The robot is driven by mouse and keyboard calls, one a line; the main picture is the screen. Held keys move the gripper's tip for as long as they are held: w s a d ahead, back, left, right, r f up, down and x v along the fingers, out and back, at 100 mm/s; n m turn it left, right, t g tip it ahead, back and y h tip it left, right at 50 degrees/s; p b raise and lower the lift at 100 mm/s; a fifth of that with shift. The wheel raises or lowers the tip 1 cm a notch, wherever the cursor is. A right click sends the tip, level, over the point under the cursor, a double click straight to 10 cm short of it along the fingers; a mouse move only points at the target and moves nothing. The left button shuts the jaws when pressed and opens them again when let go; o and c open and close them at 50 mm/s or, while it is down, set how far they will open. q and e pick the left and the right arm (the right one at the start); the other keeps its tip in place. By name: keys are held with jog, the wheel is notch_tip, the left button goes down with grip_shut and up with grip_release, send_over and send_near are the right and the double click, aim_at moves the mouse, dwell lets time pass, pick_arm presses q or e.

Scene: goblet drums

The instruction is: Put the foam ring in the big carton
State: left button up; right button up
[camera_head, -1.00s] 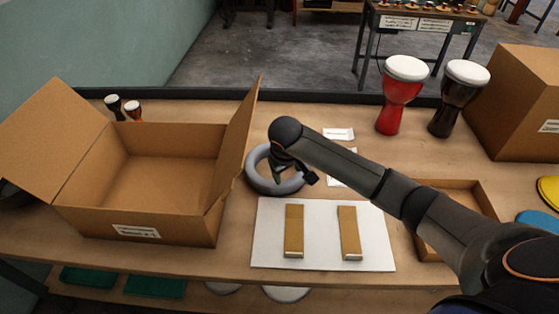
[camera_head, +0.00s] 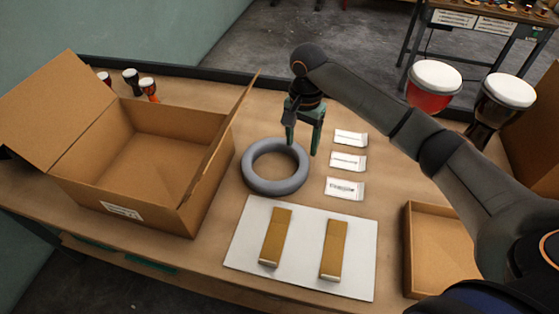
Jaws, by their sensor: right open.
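The grey foam ring (camera_head: 275,187) lies flat on the table, just right of the big carton. The big carton (camera_head: 185,215) stands open on the left with its flaps spread, and the part of its inside that shows is empty. My right gripper (camera_head: 302,148) is open and points down over the far right edge of the ring. Its fingers look empty, and I cannot tell whether they touch the ring. My left gripper is not in view.
A white board (camera_head: 300,278) with two wooden blocks lies in front of the ring. Three white packets (camera_head: 347,161) lie to its right. A shallow cardboard tray (camera_head: 408,255) sits at the right. Goblet drums (camera_head: 432,90) stand at the back right, with small drums (camera_head: 148,88) behind the carton.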

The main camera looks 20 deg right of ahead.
aim_at(300, 173)
notch_tip(300, 173, down, 7)
jog(key=shift+s+f+b, duration=0.15)
jog(key=shift+f+b, duration=0.2)
jog(key=shift+f, duration=2.35)
grip_shut()
